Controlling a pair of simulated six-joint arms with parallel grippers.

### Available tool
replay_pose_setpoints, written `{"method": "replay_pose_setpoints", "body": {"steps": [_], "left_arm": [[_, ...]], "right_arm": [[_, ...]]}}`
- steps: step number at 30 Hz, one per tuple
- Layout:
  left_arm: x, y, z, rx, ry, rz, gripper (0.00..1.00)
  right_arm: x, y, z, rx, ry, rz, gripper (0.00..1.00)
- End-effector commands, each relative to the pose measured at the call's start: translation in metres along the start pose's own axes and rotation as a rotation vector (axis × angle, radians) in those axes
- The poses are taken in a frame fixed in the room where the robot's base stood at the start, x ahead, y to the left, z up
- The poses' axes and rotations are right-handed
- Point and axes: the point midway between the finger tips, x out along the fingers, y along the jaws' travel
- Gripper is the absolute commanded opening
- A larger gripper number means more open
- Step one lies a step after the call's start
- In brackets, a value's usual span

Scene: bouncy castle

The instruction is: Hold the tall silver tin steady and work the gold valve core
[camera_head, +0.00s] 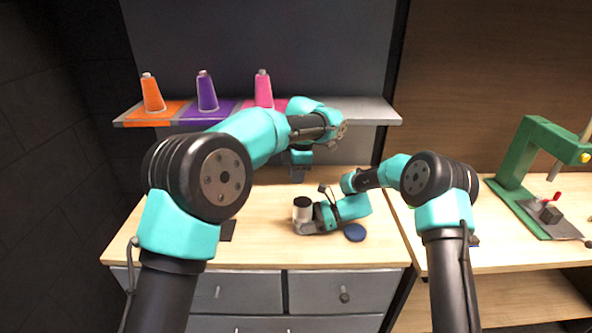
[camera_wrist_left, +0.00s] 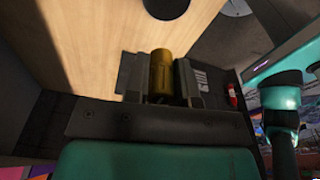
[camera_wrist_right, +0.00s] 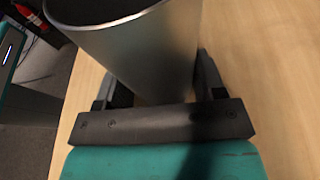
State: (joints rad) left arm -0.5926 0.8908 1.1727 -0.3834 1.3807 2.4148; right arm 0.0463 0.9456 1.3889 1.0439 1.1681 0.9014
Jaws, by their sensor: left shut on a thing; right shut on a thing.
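The tall silver tin (camera_head: 302,214) stands upright on the wooden table, its dark open top facing up. My right gripper (camera_head: 307,228) is shut around it low down. In the right wrist view the tin (camera_wrist_right: 145,50) fills the space between the fingers (camera_wrist_right: 155,92). My left gripper (camera_head: 298,176) points down behind and above the tin, apart from it. In the left wrist view its fingers (camera_wrist_left: 161,78) are shut on the gold valve core (camera_wrist_left: 161,70), a short brass cylinder. The valve core is hidden in the head view.
A dark blue disc (camera_head: 355,232) lies right of the tin, close to my right arm. A dark flat piece (camera_head: 227,230) lies at left. A shelf (camera_head: 362,112) with several thread cones spans the back. A green press (camera_head: 520,165) stands on the right-hand table.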

Motion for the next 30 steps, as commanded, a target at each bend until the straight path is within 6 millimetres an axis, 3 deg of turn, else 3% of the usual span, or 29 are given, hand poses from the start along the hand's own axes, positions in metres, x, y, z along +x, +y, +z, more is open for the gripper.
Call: {"method": "replay_pose_setpoints", "body": {"steps": [12,23,24,30], "left_arm": [[0.039,0.0,0.005,0.001,0.002,-0.001,0.01],[0.042,0.0,0.005,0.0,0.001,0.0,0.01],[0.042,0.0,0.005,0.0,0.001,0.0,0.27],[0.042,0.0,0.005,0.0,0.0,0.0,0.46]], "right_arm": [[0.0,0.0,0.0,0.0,0.0,0.0,0.5],[0.0,0.0,0.0,0.0,0.0,0.0,0.5],[0.0,0.0,0.0,0.0,0.0,0.0,0.5],[0.0,0.0,0.0,0.0,0.0,0.0,0.5]]}}
